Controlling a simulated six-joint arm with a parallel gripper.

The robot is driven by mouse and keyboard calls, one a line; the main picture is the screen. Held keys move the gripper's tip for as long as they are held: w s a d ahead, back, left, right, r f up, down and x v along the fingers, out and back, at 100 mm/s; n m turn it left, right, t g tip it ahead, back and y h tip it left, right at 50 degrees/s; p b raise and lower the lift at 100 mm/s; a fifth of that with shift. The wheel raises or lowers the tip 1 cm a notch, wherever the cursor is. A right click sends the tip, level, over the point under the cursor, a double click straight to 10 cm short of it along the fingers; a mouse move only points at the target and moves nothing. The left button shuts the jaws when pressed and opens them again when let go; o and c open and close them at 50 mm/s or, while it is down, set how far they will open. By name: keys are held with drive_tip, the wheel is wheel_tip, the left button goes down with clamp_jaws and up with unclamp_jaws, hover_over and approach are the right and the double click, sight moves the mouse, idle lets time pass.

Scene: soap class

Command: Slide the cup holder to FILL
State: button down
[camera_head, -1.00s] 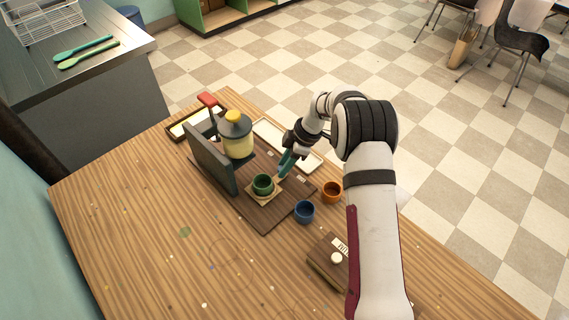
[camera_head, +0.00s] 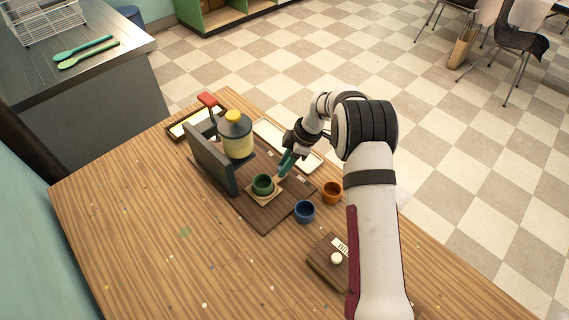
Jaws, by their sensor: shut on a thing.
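The cup holder (camera_head: 251,195) is a small pale wooden square on the dark brown board (camera_head: 267,220). A green cup (camera_head: 263,184) stands upright on it. My gripper (camera_head: 284,172) is at the holder's upper right side, its teal fingers low over the board. It is shut on the cup holder's near part, though the grip itself is small and partly hidden. A dispenser (camera_head: 237,141) with yellow contents and a yellow cap stands on the board beyond the holder, against a dark upright panel (camera_head: 211,160). Small pale labels (camera_head: 301,179) lie on the board; I cannot read them.
A blue cup (camera_head: 304,211) and an orange cup (camera_head: 332,192) stand right of the board. A brown box with a white knob (camera_head: 336,258) sits nearer. Pale trays (camera_head: 274,131) lie behind. The wooden table (camera_head: 150,220) is clear at left.

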drive_tip(key=shift+w, duration=0.1)
idle(0.4)
drive_tip(key=w+a, duration=0.6)
drive_tip(key=c, duration=0.6)
unclamp_jaws()
drive_tip(key=v, duration=1.5)
drive_tip(key=shift+d+r, duration=0.15)
drive_tip(key=shift+r, duration=0.25)
